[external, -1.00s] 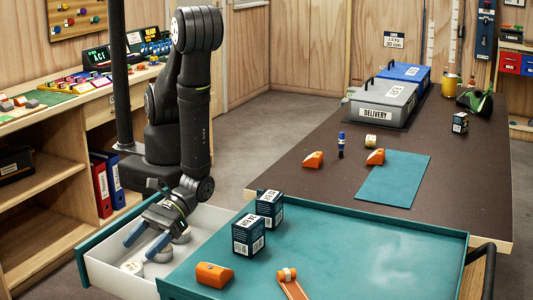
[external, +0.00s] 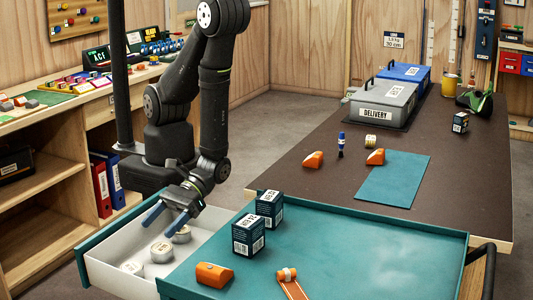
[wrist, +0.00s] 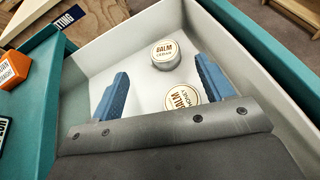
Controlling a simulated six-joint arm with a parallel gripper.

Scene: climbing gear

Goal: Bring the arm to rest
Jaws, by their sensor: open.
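My gripper (external: 168,219) is open and empty, with its two blue fingers above the white open drawer (external: 103,267). In the wrist view a balm tin (wrist: 165,54) shows beyond the fingertips, and another tin (wrist: 182,97) shows between the fingers, partly hidden by my gripper body.
Two dark boxes (external: 248,236) stand on the teal top (external: 360,262) right of the drawer, with an orange block (external: 214,274) nearby. The brown table (external: 300,190) holds a grey delivery case (external: 385,105) and orange pieces.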

